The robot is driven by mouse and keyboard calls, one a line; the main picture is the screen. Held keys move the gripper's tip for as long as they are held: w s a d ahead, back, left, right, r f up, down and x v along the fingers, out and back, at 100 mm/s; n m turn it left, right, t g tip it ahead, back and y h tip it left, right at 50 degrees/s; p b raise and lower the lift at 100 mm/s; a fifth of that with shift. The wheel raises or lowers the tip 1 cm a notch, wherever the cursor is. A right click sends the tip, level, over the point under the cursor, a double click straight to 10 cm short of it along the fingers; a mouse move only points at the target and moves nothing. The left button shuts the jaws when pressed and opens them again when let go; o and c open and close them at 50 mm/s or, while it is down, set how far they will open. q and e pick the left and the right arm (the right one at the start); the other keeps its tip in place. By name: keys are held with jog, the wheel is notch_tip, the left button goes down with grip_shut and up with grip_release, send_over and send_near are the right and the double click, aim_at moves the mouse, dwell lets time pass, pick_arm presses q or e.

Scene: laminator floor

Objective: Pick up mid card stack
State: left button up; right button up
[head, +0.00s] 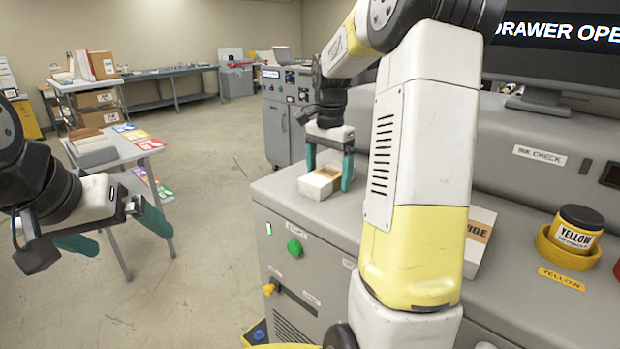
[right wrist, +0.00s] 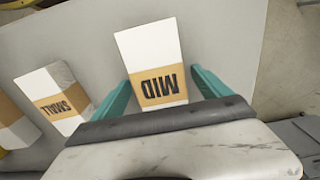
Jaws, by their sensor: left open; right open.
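The mid card stack is a white block with a tan band reading MID. In the right wrist view the mid card stack (right wrist: 148,45) lies on the grey top, its banded end between the fingers. In the head view the mid card stack (head: 318,185) sits near the grey counter's corner. My right gripper (head: 329,180) is open, with one teal finger on each side of the stack. Its fingers also show in the right wrist view (right wrist: 162,88); I cannot tell whether they touch it. My left gripper (head: 118,232) is open and empty at the far left, over the floor.
The small card stack (right wrist: 55,98) lies left of the mid one, with another banded stack (right wrist: 14,130) beyond. A stack labelled partly "RGE" (head: 480,240) is half hidden by my right arm. A yellow ink jar (head: 577,229) and a monitor (head: 560,50) stand on the counter (head: 530,310).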

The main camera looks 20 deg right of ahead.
jog(key=shift+r, duration=0.1)
jog(key=c, duration=1.8)
